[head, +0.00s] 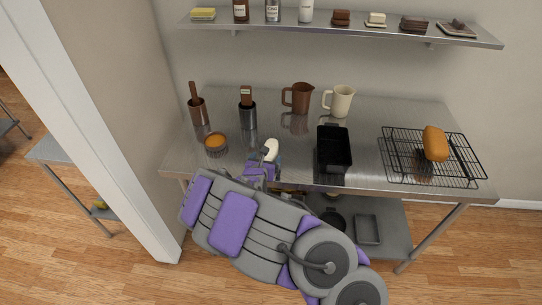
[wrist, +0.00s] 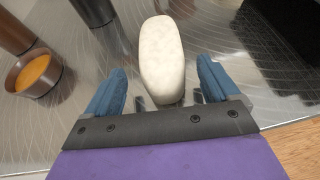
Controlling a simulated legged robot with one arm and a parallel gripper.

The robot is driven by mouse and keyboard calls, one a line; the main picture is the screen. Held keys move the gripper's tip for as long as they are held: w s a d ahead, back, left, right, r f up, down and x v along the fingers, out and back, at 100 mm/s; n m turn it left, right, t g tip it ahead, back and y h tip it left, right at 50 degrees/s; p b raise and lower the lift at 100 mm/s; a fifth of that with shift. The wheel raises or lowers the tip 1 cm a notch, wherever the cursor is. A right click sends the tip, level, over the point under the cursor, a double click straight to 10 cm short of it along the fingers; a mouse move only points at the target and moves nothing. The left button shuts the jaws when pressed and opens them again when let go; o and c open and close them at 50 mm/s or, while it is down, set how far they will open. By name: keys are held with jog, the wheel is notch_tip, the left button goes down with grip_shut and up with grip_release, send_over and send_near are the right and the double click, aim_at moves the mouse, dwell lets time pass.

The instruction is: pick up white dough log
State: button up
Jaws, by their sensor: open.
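The white dough log (head: 271,150) lies on the steel table, near its front edge. In the wrist view the dough log (wrist: 161,60) is a pale, rounded, elongated piece pointing away from me. My gripper (wrist: 160,95) is open, with one blue finger on each side of the log's near end. Gaps show between the fingers and the log, and the fingers reach only its near part. In the head view my gripper (head: 265,165) is at the table's front edge, partly hidden by my own arm.
On the steel table (head: 380,112), an orange-filled bowl (head: 216,141) and dark canister (head: 248,116) stand left of the log. A black loaf pan (head: 334,150) stands to its right. A wire rack (head: 400,160) holds a brown loaf (head: 435,144). A shelf (head: 340,25) hangs above.

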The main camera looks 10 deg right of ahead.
aim_at(271, 154)
jog(key=w+f, duration=0.1)
jog(key=w+b, duration=0.1)
jog(key=shift+w+d+f, duration=0.2)
jog(key=shift+w+f, duration=0.15)
jog(key=shift+w, duration=0.05)
jog(key=shift+w+d+f, duration=0.15)
jog(key=shift+w+d, duration=0.35)
jog(key=shift+d, duration=0.75)
jog(key=shift+a, duration=0.6)
jog(key=shift+c, duration=1.4)
jog(key=shift+a, duration=0.25)
jog(key=c, duration=0.3)
jog(key=shift+d, duration=0.55)
jog(key=c, duration=0.6)
